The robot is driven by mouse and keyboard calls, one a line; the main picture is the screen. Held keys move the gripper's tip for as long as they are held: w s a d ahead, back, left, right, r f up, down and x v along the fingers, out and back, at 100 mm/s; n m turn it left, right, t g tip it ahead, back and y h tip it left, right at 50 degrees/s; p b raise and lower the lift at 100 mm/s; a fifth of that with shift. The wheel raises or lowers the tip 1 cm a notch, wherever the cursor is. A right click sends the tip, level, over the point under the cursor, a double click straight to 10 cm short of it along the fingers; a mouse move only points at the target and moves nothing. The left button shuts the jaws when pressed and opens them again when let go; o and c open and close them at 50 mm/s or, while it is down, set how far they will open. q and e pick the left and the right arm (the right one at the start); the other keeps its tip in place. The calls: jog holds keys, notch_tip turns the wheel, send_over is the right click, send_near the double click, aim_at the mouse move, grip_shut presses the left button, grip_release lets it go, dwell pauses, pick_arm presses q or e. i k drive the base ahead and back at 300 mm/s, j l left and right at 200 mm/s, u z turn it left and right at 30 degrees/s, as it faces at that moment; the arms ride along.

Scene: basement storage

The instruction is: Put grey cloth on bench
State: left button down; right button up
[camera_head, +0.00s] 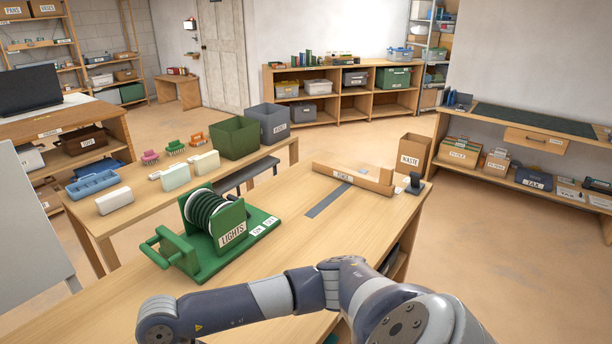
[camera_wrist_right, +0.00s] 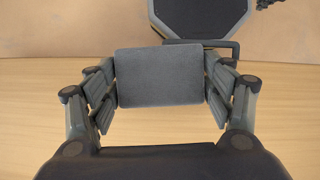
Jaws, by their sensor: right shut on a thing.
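In the right wrist view, my right gripper (camera_wrist_right: 158,88) is shut on a flat grey rectangle with rounded corners, which looks like the folded grey cloth (camera_wrist_right: 157,77). A finger presses on each side of it. Below is a pale wooden surface (camera_wrist_right: 285,110), which looks like a bench top; I cannot tell whether the cloth touches it. In the head view, a wooden bench (camera_head: 290,225) runs across the front, and my right arm reaches left over its near part. The right gripper and cloth are out of that view. My left gripper is not in view.
A green cable reel marked LIGHTS (camera_head: 215,225) stands on the front bench. A wooden tray (camera_head: 345,178) and a dark grey strip (camera_head: 328,199) lie farther right. Another bench (camera_head: 140,215) behind holds bins and cases. Bench top between reel and strip is clear.

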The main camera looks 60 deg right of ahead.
aim_at(354, 224)
jog(key=l, duration=0.7)
jog(key=l+u, duration=0.1)
jog(key=l, duration=0.65)
jog(key=k+l+u, duration=0.1)
jog(key=l, duration=1.3)
jog(key=k+l+u, duration=0.1)
jog(key=l, duration=0.6)
jog(key=k+l, duration=0.15)
jog(key=l, duration=0.6)
jog(key=u, duration=0.05)
